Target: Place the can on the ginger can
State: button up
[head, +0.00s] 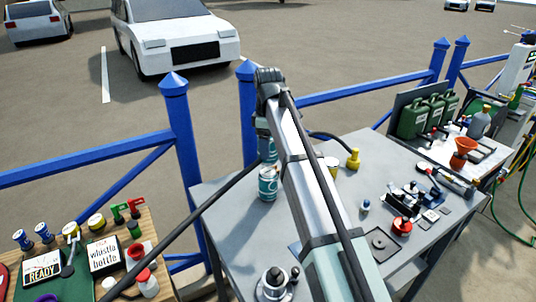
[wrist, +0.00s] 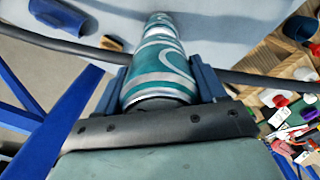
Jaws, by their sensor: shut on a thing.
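My gripper (wrist: 162,85) is shut on a teal can (wrist: 158,68) with white curved bands, one finger on each side. The held can also shows in the head view (head: 268,149), partly hidden by my wrist. The ginger can (head: 268,184), similar teal with a white ring, stands upright on the grey table (head: 225,215) directly below it. In the wrist view a can end (wrist: 160,28) shows beyond the held can, in line with it. I cannot tell whether the two cans touch.
My arm crosses the table's middle and hides part of it. Blue railing (head: 180,130) runs behind. A wooden table (head: 165,240) with small items stands left.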

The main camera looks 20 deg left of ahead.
jog(key=shift+f, duration=1.75)
jog(key=shift+f, duration=0.1)
jog(key=o, duration=1.3)
notch_tip(320, 180, up, 12)
jog(key=shift+r, duration=0.1)
